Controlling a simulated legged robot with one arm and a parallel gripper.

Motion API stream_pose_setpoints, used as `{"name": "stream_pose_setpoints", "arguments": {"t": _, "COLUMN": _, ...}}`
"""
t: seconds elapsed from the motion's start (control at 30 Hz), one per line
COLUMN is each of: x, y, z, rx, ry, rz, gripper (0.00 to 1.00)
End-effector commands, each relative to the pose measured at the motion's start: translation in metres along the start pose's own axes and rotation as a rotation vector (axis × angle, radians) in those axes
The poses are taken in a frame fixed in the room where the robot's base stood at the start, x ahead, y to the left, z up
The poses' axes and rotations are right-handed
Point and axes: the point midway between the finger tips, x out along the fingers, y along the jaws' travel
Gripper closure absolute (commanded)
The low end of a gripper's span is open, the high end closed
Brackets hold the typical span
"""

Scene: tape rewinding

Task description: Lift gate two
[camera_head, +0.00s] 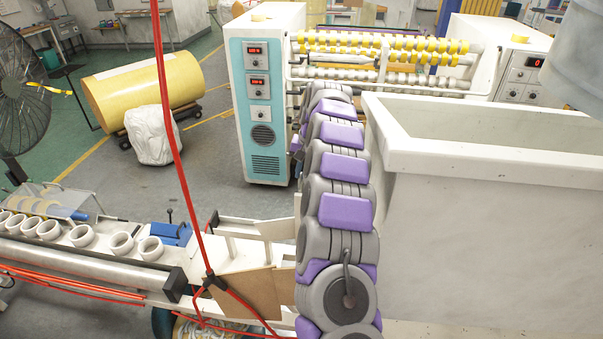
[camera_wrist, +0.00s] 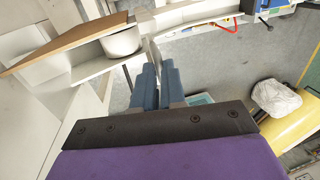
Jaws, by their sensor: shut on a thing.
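In the wrist view my gripper (camera_wrist: 158,76) has its two blue-grey fingers close together. They are shut on a thin pale upright plate, which looks like a gate (camera_wrist: 153,53), below a curved white rail. I cannot tell from its looks whether this is gate two. In the head view my grey and purple arm stretches away from the camera, and my gripper is hidden there. White frame pieces (camera_head: 246,228) and a brown board (camera_head: 240,284) stand left of my arm. The brown board (camera_wrist: 62,46) also shows in the wrist view, beside a white roll (camera_wrist: 121,42).
A white bin (camera_head: 480,220) closely flanks my arm on the right. A white and teal machine (camera_head: 264,95) stands ahead. Red cables (camera_head: 181,170) hang at left, above a bench with several white rings (camera_head: 82,236). Open floor (camera_head: 215,185) lies left of the arm.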

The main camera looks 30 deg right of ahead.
Motion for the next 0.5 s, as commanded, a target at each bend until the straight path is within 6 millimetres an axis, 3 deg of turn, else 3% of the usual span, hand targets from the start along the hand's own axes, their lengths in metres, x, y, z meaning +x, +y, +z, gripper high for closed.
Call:
{"name": "stream_pose_setpoints", "arguments": {"t": 0.03, "x": -0.0036, "y": -0.0007, "z": -0.0008, "rx": 0.000, "ry": 0.006, "rz": -0.003, "gripper": 1.00}}
{"name": "stream_pose_setpoints", "arguments": {"t": 0.07, "x": -0.0037, "y": -0.0007, "z": -0.0007, "rx": 0.000, "ry": 0.007, "rz": -0.003, "gripper": 0.87}}
{"name": "stream_pose_setpoints", "arguments": {"t": 0.3, "x": -0.0015, "y": -0.0018, "z": -0.0034, "rx": 0.001, "ry": 0.005, "rz": -0.002, "gripper": 0.64}}
{"name": "stream_pose_setpoints", "arguments": {"t": 0.5, "x": -0.0005, "y": -0.0016, "z": -0.0036, "rx": 0.001, "ry": 0.004, "rz": -0.002, "gripper": 0.64}}
